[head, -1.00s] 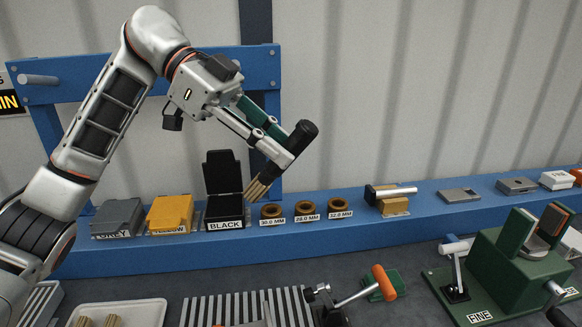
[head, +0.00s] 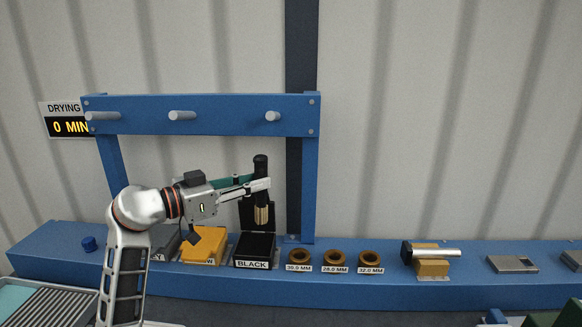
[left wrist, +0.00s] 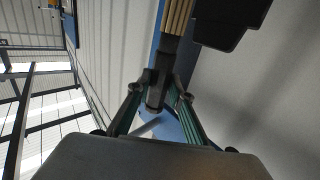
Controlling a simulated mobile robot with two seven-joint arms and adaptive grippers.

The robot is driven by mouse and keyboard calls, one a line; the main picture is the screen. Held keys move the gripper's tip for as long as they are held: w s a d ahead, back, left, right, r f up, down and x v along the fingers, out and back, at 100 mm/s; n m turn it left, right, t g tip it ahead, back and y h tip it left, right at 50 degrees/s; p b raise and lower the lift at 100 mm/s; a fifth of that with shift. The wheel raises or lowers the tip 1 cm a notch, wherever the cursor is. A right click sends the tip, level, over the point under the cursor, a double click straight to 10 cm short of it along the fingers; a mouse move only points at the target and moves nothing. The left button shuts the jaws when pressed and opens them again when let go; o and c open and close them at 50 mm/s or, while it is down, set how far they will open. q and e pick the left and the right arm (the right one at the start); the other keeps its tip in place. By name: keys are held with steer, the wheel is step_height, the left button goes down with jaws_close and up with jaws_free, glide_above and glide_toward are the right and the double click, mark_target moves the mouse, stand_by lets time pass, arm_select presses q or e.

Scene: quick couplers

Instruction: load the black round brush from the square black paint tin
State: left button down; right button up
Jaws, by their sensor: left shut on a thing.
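My left gripper (head: 257,186) is shut on the black round brush (head: 261,168). The brush is upright, with its black handle up and its tan bristles down. The bristles are just above the square black paint tin (head: 255,253), which is labelled BLACK and has its lid standing open at the back. The bristles appear clean, and I cannot tell if their tips reach the tin's rim. In the left wrist view the fingers (left wrist: 157,88) close around the dark handle, with the tan bristles (left wrist: 177,17) beyond. My right gripper is out of view.
A yellow tin (head: 203,246) stands left of the black tin, with a grey tin (head: 165,243) partly hidden by my arm. Several brown rings (head: 335,258) sit to the right on the blue shelf. A blue peg rack (head: 215,115) rises behind.

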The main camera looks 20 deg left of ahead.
arm_select(q)
steer(key=shift+w+a+f+n+t+y, duration=0.15)
steer(key=shift+a+f+n+t+y, duration=0.15)
steer(key=shift+a+f, duration=0.4)
steer(key=shift+w+a+f+n+t+y, duration=0.2)
steer(key=shift+a+f+t, duration=0.2)
steer(key=shift+a+f, duration=0.3)
steer(key=shift+r, duration=0.15)
steer(key=shift+s, duration=0.1)
step_height(320, 180, down, 6)
steer(key=shift+f, duration=0.65)
stand_by(0.9)
steer(key=shift+r, duration=0.1)
step_height(320, 180, up, 7)
stand_by(0.8)
stand_by(0.8)
